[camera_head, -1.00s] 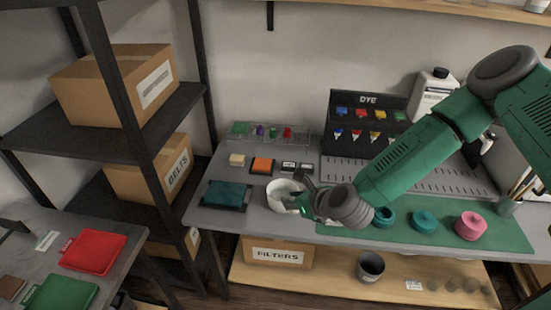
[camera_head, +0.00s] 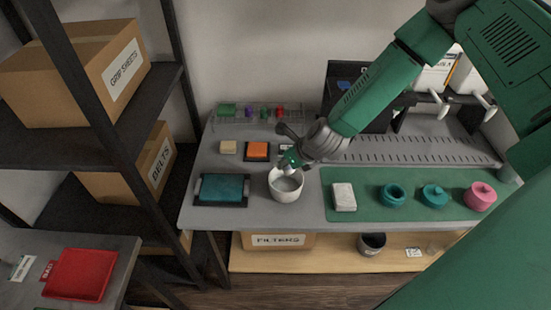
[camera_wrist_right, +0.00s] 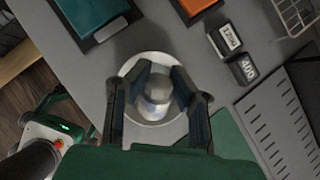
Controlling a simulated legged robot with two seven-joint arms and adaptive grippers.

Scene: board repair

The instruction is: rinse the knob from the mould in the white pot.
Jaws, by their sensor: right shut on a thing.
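The white pot (camera_head: 285,196) stands on the grey bench, left of the green mat. My right gripper (camera_head: 290,163) is over the pot, pointing down at its mouth. In the right wrist view the gripper (camera_wrist_right: 157,98) is shut on a grey, rounded knob (camera_wrist_right: 156,90), with a finger on each side. The pot's pale rim (camera_wrist_right: 150,140) shows around and behind the knob there. I cannot tell how deep the knob sits in the pot. A pale block (camera_head: 344,197), possibly the mould, lies on the mat. My left gripper is not in view.
Teal parts (camera_head: 393,195) and a pink part (camera_head: 480,196) stand on the green mat (camera_head: 365,212). A teal pad in a black tray (camera_head: 222,189) is left of the pot. An orange block (camera_head: 257,150) lies behind. A slotted grey panel (camera_head: 390,150) is at the back right.

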